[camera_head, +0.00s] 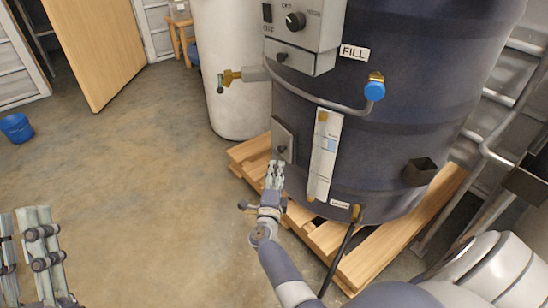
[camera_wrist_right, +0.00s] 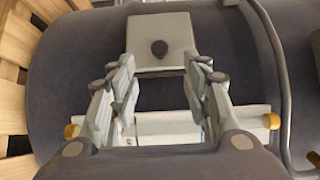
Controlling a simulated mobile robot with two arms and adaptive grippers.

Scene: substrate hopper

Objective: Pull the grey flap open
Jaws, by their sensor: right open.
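The grey flap (camera_head: 284,136) is a small square plate with a dark round knob (camera_head: 281,149), low on the side of the dark blue hopper (camera_head: 400,80). It looks flat against the wall. My right gripper (camera_head: 276,166) is just below the flap in the head view, open and empty. In the right wrist view the flap (camera_wrist_right: 150,28) and its knob (camera_wrist_right: 159,48) sit beyond and between the spread fingers (camera_wrist_right: 158,72), apart from them. My left gripper (camera_head: 30,240) is at the lower left, partly cut off, far from the flap.
A white sight gauge (camera_head: 325,150) stands right of the flap. A pipe with a blue-handled valve (camera_head: 374,90) crosses above. The hopper stands on a wooden pallet (camera_head: 400,240). A white tank (camera_head: 230,60) is behind left.

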